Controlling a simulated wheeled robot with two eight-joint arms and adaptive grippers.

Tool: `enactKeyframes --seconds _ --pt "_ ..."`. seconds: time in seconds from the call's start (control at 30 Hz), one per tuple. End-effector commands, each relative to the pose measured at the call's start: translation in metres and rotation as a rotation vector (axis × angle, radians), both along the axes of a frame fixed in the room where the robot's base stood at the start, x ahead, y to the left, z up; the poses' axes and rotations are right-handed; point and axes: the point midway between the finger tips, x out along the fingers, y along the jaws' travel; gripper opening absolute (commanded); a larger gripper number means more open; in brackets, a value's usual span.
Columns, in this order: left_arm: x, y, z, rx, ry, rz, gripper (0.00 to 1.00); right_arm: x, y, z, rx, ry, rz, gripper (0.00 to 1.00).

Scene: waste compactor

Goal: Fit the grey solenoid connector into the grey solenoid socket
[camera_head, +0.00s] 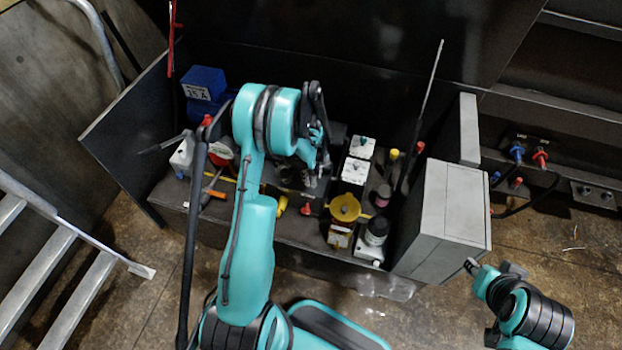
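My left arm reaches up over the open compactor housing. Its gripper (318,158) points down among the parts inside, and its fingers are too small and dark to tell if they hold anything. A small grey piece (310,179) shows just below the fingers. I cannot tell whether it is the grey connector or part of a fitting. Two blocks with white tops, the rear one (361,147) and the front one (354,171), stand right of the gripper. I cannot make out the grey socket for certain. My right gripper (492,269) is at the lower right, apart from everything, with its fingertips spread.
A yellow-topped valve (344,208) and a white-based round fitting (375,232) stand at the front edge. A grey cabinet (440,220) bounds the right side. A thin rod (430,90) rises behind. Floor in front is clear.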

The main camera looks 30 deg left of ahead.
Motion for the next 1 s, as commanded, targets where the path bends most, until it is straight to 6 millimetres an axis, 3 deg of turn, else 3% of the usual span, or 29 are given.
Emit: enactKeyframes --seconds 0.03,0.1,0.37,1.0 --pt "0.0 0.0 0.0 0.0 0.0 0.0 0.16 0.0 0.0 0.0 0.0 0.0 0.0 0.34" --pt "0.0 0.0 0.0 0.0 0.0 0.0 0.0 0.0 0.0 0.0 0.0 0.0 0.0 0.34" --pt "0.0 0.0 0.003 0.0 0.0 0.0 0.0 0.0 0.0 0.002 0.0 0.0 0.0 0.34" --pt "0.0 0.0 0.043 0.0 0.0 0.0 0.0 0.0 0.0 0.026 0.0 0.0 0.0 0.34"
